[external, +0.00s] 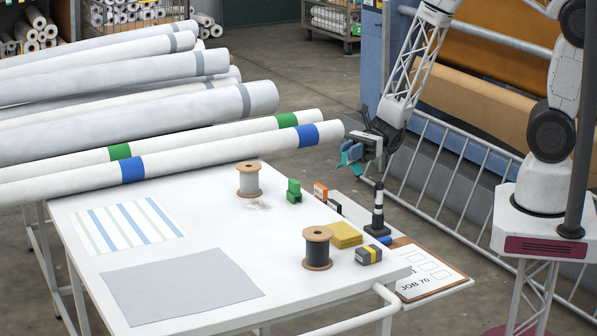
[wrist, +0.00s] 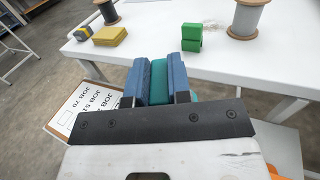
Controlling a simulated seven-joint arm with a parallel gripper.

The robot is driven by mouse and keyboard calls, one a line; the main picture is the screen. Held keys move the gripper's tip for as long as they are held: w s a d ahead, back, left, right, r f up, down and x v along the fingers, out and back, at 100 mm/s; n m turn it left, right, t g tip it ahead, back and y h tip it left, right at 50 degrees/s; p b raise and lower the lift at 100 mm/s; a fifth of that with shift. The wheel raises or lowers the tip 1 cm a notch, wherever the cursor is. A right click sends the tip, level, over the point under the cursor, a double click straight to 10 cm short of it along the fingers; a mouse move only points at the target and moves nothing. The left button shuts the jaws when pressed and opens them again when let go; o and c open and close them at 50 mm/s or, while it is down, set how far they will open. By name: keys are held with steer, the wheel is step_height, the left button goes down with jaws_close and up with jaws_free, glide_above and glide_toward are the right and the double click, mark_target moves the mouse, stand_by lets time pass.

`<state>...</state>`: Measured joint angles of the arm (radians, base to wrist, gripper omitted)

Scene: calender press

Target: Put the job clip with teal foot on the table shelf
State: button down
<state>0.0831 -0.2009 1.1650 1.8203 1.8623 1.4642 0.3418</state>
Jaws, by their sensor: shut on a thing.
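The teal job clip (external: 345,161) is in my gripper (external: 356,152), held in the air beyond the table's far right corner. In the wrist view, the teal piece (wrist: 160,82) sits between the two blue fingers of my gripper (wrist: 161,70), which are shut on it. Its lower part is hidden by the gripper mount. The table shelf (external: 452,289) is a narrow white ledge along the table's right side, below the top. A clipboard marked JOB 70 (external: 430,268) lies on its near end.
A green block-shaped clip (external: 293,191), two spools (external: 249,180), yellow pads (external: 345,235) and a grey-yellow tape measure (external: 368,255) are on the table (external: 225,235). An orange clip (external: 320,191) and a black-and-white post (external: 378,212) stand along the right side. Long rolls (external: 220,150) lie behind.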

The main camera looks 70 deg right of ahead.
step_height(320, 180, down, 14)
steer(key=shift+f, duration=0.1)
stand_by(0.4)
steer(key=shift+f, duration=1.45)
steer(key=shift+f, duration=0.15)
steer(key=c, duration=1.1)
jaws_free()
steer(key=shift+o, duration=0.2)
steer(key=shift+v, duration=6)
steer(key=shift+r, duration=0.2)
steer(key=shift+w, duration=0.1)
